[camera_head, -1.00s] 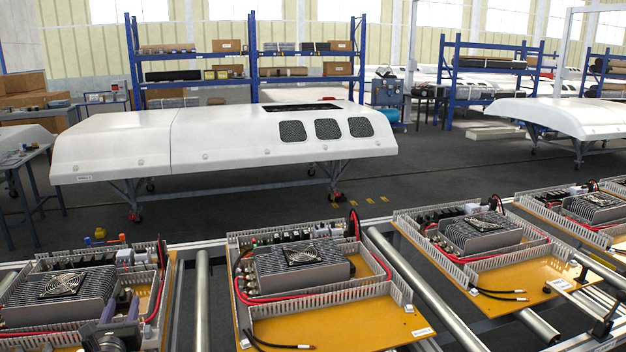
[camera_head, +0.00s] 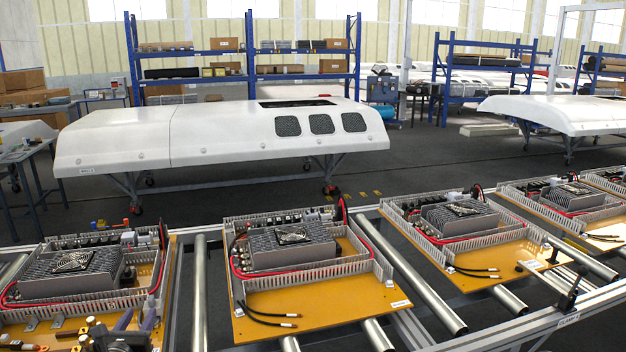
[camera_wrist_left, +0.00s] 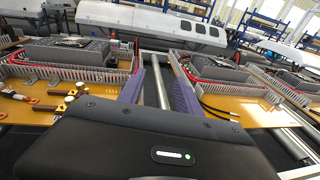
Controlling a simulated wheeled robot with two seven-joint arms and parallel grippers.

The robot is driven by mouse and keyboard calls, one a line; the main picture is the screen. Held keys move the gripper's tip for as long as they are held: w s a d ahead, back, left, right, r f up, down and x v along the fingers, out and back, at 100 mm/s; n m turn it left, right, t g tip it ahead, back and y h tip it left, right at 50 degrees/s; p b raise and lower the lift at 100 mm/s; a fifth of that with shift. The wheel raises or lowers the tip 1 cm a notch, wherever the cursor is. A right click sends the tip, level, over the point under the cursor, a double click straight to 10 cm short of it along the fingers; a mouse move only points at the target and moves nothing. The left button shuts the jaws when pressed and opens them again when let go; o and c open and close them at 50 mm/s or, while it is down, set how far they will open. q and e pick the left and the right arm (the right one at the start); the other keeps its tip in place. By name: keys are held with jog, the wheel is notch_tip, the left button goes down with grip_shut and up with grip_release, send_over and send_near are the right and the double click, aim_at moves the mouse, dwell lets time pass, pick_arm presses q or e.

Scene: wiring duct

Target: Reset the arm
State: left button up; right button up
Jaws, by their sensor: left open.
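My left gripper (camera_head: 137,318) is at the bottom left of the head view, in front of the leftmost wiring board (camera_head: 170,290). In the left wrist view its two purple fingers (camera_wrist_left: 157,80) stand apart with nothing held between them. A metal roller (camera_wrist_left: 156,82) shows in the gap between them, beyond the gripper. Wiring boards lie to either side of that gap in the wrist view. Whether the fingers touch anything cannot be told. My right gripper is in neither view.
Several yellow boards with grey ducts, power units and cables, such as the middle board (camera_head: 345,300), lie along a roller conveyor (camera_head: 470,338). A white vehicle shell (camera_head: 220,140) stands on a wheeled frame behind. Blue shelving (camera_head: 250,75) is at the back. Dark floor (camera_head: 440,165) is open between.

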pick_arm(q)
jog(key=s+d+f+m+g+h, duration=0.4)
jog(key=d+f+m+h, duration=0.25)
jog(key=d+f, duration=0.4)
jog(key=s+d+f+m+g+b, duration=0.25)
jog(key=s+d+f+m, duration=0.25)
jog(key=s+f+m, duration=0.25)
jog(key=s+d+f+m+g+b, duration=0.1)
jog(key=s+d+f+m+g, duration=0.4)
jog(key=s+f, duration=0.4)
jog(key=s+d+f+m+g+b, duration=0.2)
jog(key=s+d+f+m+g, duration=0.1)
jog(key=s+d+f+m, duration=0.45)
jog(key=s+d+f+m+b, duration=0.4)
jog(key=s+d+f+m, duration=0.3)
jog(key=s+d+m, duration=0.2)
jog(key=shift+s+d+f+g+h, duration=0.15)
jog(key=shift+s+d+g+h, duration=0.25)
jog(key=shift+d, duration=0.25)
jog(key=shift+m, duration=0.25)
